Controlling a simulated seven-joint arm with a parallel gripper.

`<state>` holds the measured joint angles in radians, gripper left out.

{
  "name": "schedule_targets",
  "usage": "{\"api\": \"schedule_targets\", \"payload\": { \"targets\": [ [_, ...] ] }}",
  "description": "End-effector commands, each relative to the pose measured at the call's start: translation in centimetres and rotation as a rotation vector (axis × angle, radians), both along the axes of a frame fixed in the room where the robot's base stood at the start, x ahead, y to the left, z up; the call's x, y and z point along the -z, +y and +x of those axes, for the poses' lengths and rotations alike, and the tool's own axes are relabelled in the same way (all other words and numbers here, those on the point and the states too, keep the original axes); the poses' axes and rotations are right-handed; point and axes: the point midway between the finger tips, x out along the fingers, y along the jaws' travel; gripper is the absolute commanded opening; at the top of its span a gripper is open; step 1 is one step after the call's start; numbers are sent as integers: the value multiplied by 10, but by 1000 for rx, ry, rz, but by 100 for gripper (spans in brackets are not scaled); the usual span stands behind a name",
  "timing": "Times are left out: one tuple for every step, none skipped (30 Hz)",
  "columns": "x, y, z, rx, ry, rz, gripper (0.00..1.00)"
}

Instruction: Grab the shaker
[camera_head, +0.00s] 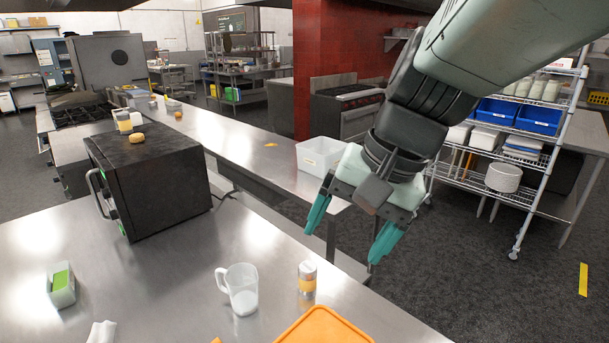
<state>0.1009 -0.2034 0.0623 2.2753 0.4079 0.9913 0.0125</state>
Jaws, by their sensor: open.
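A small shaker (307,279) with a pale lid and a yellowish and grey body stands upright on the metal counter, near the front middle. A similar small container (124,122) stands at the black oven at the left; I cannot tell whether it is also a shaker. My gripper (345,245) has two teal fingers spread apart with nothing between them. It hangs above and to the right of the front shaker, apart from it, near the counter's right edge.
A green and white box (61,285) is farther left. The black oven (150,175) stands behind; a white bin (320,156) is on the back counter.

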Motion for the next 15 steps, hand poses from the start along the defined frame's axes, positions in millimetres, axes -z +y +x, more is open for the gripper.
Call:
{"api": "schedule_targets", "payload": {
  "targets": [
    [5,2,8,18,28,26,86],
    [8,4,12,29,46,43,86],
    [12,6,18,46,68,68,86],
    [15,8,23,59,87,89,86],
    [19,10,28,73,109,111,86],
    [25,13,36,95,140,144,86],
    [30,14,42,114,165,174,86],
    [36,16,49,137,193,205,86],
    [45,19,59,168,233,251,86],
    [52,20,68,194,265,289,86],
    [60,22,76,220,295,327,86],
    [70,23,87,258,336,381,86],
    [78,25,95,286,367,421,86],
    [86,25,102,316,396,462,86],
    [98,25,113,355,433,515,86]
  ]
}}
